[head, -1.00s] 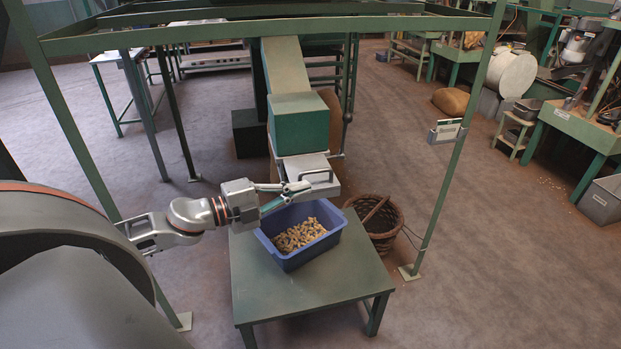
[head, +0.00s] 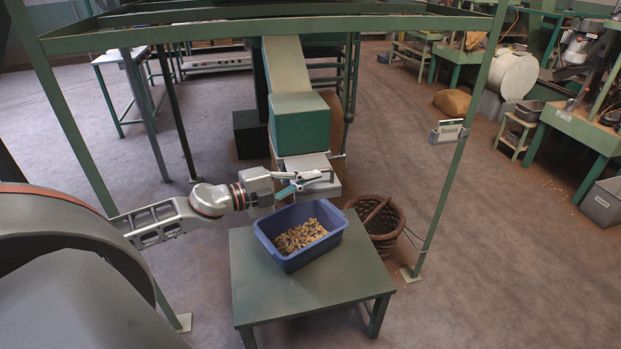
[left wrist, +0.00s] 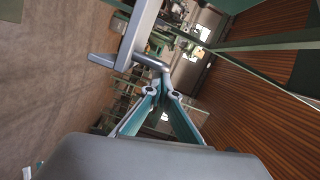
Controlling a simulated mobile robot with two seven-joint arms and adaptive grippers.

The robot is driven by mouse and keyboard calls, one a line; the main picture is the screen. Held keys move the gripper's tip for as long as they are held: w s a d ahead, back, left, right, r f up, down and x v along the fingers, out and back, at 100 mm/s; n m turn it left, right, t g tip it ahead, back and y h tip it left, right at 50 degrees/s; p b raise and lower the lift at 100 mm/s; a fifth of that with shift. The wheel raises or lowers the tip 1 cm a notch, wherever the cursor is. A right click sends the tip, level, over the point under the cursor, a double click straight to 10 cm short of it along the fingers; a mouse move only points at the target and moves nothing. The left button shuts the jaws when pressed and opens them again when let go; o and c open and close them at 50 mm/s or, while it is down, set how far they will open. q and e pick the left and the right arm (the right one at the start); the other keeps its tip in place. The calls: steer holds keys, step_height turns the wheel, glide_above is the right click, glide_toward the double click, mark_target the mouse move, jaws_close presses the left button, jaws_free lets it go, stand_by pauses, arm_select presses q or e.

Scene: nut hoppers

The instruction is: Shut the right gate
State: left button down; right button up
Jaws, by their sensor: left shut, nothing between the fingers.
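A light grey metal gate (head: 303,163) sits at the mouth of the chute, below a green box (head: 299,128). My left gripper (head: 318,176) is shut and empty at the front of the gate, over part of it. The gate's handle is mostly hidden behind the fingers in the head view. In the left wrist view, the closed fingertips (left wrist: 162,70) are close to a grey bar beside a flat grey metal part (left wrist: 140,32). Whether they touch cannot be told. My right gripper is not in view.
A blue bin (head: 285,257) with nuts (head: 300,236) stands on a green table (head: 330,296) below the gate. A wicker basket (head: 385,240) stands on the floor behind the table. Green frame posts (head: 455,175) flank the area.

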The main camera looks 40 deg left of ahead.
mark_target(300, 167)
arm_select(q)
steer(key=w+a+b, duration=0.1)
steer(key=w+a, duration=0.1)
steer(key=w+a+b, duration=0.1)
steer(key=w+a, duration=0.1)
steer(key=a, duration=0.1)
steer(key=w+a+b, duration=0.1)
steer(key=w+a, duration=0.1)
steer(key=a, duration=0.1)
steer(key=shift+w+f, duration=0.2)
steer(key=shift+w, duration=0.2)
steer(key=shift+w+a, duration=0.25)
steer(key=shift+a, duration=0.05)
steer(key=shift+w+a+r, duration=0.1)
steer(key=shift+a+r, duration=0.1)
steer(key=shift+r, duration=0.1)
steer(key=shift+r, duration=0.1)
